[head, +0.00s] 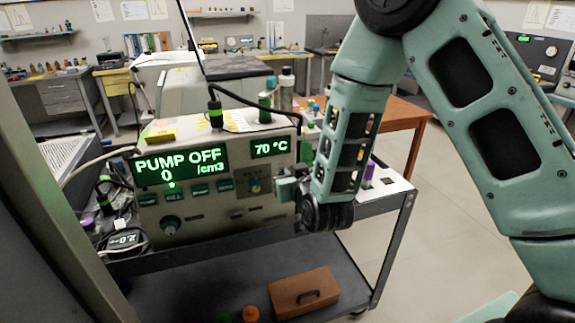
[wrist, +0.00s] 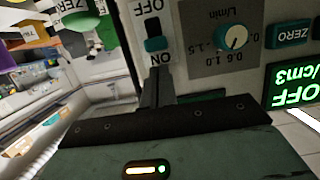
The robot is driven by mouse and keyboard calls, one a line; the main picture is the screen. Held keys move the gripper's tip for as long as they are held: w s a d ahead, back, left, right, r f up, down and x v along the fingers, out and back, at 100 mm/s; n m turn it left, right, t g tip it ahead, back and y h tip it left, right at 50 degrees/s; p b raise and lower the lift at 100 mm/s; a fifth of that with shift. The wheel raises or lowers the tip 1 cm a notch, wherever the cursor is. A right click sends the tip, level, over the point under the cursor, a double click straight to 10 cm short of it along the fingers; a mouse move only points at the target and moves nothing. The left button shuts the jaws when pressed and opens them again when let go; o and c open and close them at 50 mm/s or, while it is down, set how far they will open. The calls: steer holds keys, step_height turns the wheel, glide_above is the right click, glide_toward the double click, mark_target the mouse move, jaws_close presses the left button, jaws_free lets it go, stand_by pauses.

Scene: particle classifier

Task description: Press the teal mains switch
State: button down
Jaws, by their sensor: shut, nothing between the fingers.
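The teal mains switch (wrist: 154,43) sits between the OFF and ON labels on the classifier's front panel in the wrist view, where the panel appears upside down. The classifier (head: 190,217) stands on a cart in the head view. My gripper (wrist: 160,72) is shut and empty, its fingertips just below the switch in the wrist picture, close to the panel. I cannot tell whether they touch it. In the head view my gripper (head: 277,189) is at the panel's right end, and I cannot make out the switch there.
The green display (head: 180,164) reads PUMP OFF and 0 /cm3; a smaller one (head: 270,147) reads 70 °C. A flow knob (wrist: 233,37) and a ZERO button (wrist: 288,33) are beside the switch. A brown case (head: 304,292) lies on the lower shelf. Bottles (head: 286,92) stand behind.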

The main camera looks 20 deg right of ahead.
steer(key=shift+f, duration=0.65)
steer(key=shift+b, duration=0.3)
step_height(320, 180, down, 3)
steer(key=b, duration=0.2)
steer(key=shift+r+b, duration=0.15)
steer(key=shift+b, duration=0.25)
